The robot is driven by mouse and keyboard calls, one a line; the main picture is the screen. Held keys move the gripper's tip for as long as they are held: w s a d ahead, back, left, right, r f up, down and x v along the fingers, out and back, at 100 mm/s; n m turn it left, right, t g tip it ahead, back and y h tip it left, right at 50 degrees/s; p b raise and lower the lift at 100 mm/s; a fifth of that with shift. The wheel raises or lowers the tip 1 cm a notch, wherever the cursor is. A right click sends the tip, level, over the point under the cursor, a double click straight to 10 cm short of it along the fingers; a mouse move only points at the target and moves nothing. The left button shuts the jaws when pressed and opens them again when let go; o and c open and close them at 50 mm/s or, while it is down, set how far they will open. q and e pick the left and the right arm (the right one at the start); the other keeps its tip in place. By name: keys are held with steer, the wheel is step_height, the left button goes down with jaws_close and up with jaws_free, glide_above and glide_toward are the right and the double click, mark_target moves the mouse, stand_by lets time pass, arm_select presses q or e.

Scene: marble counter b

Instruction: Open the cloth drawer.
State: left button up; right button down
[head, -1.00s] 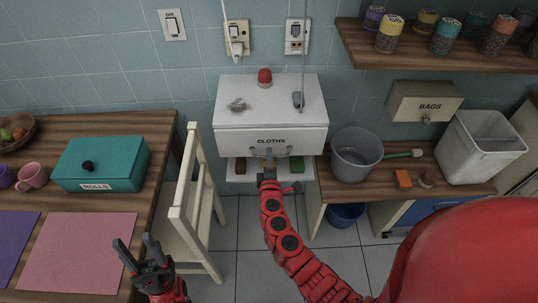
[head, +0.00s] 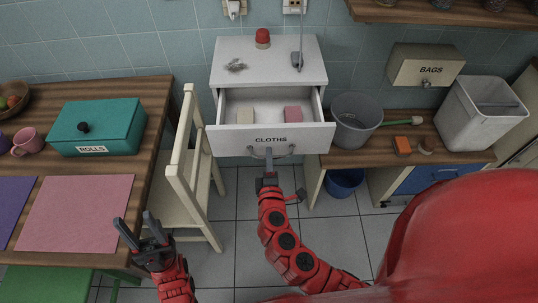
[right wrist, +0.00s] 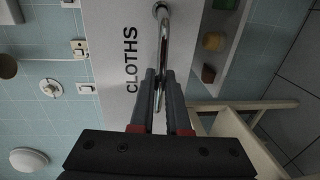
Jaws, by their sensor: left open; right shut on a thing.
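The white cloth drawer (head: 230,140), marked CLOTHS, stands well out of its white cabinet (head: 300,76). A cream cloth (head: 245,115) and a pink cloth (head: 293,113) lie inside it. My right gripper (head: 268,158) is shut on the drawer's metal handle (head: 286,155) below the label. The right wrist view shows the fingers (right wrist: 160,88) around the curved handle bar (right wrist: 163,45), close to the drawer front (right wrist: 112,70). My left gripper (head: 137,233) is open and empty at lower left, near the wooden table's front edge, away from the drawer.
A cream chair (head: 185,180) stands just left of the drawer. A grey bucket (head: 355,122) stands close to its right on the wooden counter. A red knob-like thing (head: 262,38) and small items sit on the cabinet top. Tiled floor is free in front.

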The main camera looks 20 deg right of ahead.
stand_by(0.3)
steer(key=c, duration=0.9)
jaws_free()
steer(key=b+v, duration=0.4)
steer(key=v, duration=1.3)
steer(key=shift+s, duration=0.2)
steer(key=shift+a, duration=0.1)
